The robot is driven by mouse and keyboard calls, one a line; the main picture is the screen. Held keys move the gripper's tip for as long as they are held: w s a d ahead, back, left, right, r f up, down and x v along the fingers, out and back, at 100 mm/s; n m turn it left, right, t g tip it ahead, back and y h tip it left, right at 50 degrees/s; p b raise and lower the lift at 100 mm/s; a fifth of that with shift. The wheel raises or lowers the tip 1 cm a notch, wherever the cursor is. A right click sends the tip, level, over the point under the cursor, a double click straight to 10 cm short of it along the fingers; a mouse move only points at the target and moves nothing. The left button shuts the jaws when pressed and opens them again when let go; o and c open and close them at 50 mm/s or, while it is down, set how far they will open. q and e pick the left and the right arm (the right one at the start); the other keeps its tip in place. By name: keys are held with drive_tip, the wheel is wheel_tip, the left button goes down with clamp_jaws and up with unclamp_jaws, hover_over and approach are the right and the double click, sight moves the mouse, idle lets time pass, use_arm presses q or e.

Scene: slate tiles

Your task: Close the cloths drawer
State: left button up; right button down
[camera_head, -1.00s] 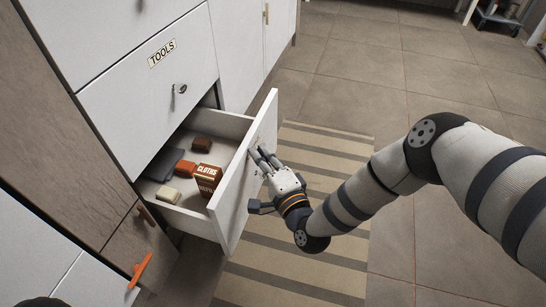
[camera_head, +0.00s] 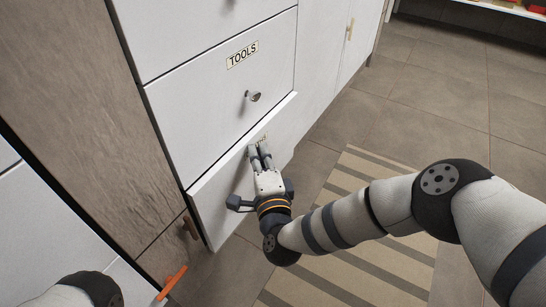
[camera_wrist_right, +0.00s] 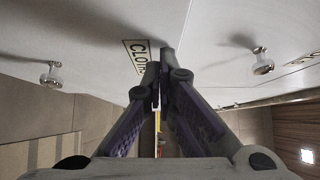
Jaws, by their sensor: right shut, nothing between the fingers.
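The cloths drawer (camera_head: 222,198) is the lower white drawer, under the one labelled TOOLS. Its front stands only slightly proud of the cabinet, with a thin strip of its top edge showing; its inside is hidden. My right gripper (camera_head: 260,153) is shut and empty, its fingertips at the upper part of the drawer front, by the label. In the right wrist view the closed fingers (camera_wrist_right: 160,62) are against or very near the front, partly covering the CLOTHS label (camera_wrist_right: 136,56). A round knob (camera_wrist_right: 51,75) shows to the left there. My left gripper is out of view.
The TOOLS drawer (camera_head: 215,98) above is shut and has a metal knob (camera_head: 253,96). An orange handle (camera_head: 172,283) sticks out at lower left beside wooden panels. A striped rug (camera_head: 335,270) lies on the tiled floor, which is clear to the right.

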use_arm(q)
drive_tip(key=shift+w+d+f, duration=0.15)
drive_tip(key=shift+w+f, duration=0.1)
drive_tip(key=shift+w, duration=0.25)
use_arm(e)
drive_tip(key=shift+w+a, duration=0.55)
drive_tip(key=shift+a, duration=0.3)
drive_tip(key=shift+a+r, duration=0.1)
drive_tip(key=shift+r, duration=0.05)
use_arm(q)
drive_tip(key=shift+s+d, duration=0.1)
